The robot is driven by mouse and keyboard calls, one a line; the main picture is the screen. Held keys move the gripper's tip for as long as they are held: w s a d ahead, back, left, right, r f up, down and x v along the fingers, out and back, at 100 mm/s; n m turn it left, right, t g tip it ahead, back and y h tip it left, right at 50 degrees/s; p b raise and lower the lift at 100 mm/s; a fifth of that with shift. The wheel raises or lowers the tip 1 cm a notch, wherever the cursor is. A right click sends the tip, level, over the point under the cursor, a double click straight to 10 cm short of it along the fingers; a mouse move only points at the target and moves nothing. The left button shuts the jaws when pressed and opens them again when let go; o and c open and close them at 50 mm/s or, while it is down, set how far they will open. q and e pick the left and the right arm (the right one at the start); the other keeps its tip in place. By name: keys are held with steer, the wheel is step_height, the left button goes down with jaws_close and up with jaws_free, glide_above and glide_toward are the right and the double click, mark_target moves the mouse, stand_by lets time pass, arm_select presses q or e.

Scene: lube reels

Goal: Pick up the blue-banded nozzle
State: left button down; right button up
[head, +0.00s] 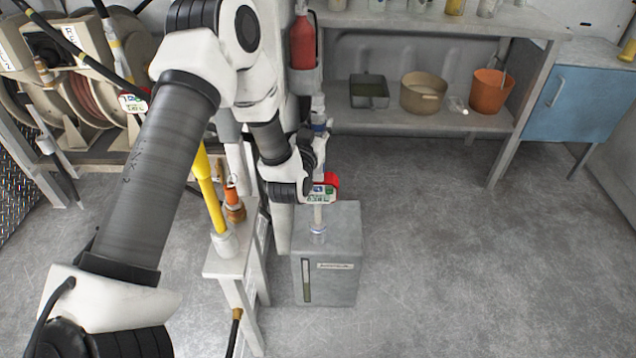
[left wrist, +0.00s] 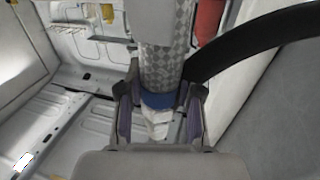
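The blue-banded nozzle shows in the left wrist view as an upright grey patterned body with a blue band (left wrist: 158,100) and a pale lower part. My left gripper (left wrist: 160,112) is around it, one finger on each side, with what looks like a narrow gap at each side. In the head view my left gripper (head: 306,148) is small and partly hidden by my wrist, beside a slim upright piece with a blue band (head: 319,127). I cannot tell whether the fingers touch the nozzle. My right gripper is not in view.
A grey tank (head: 340,270) stands below my wrist, with a meter (head: 321,191) and clear tip (head: 318,233) above it. A white stand (head: 230,268) holds a yellow piece (head: 208,185) and an orange fitting (head: 234,204). A dark hose (left wrist: 240,45) curves right. The right floor is clear.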

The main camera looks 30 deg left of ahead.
mark_target(319, 94)
arm_select(q)
step_height(319, 94, up, 10)
steer(key=shift+p, duration=0.55)
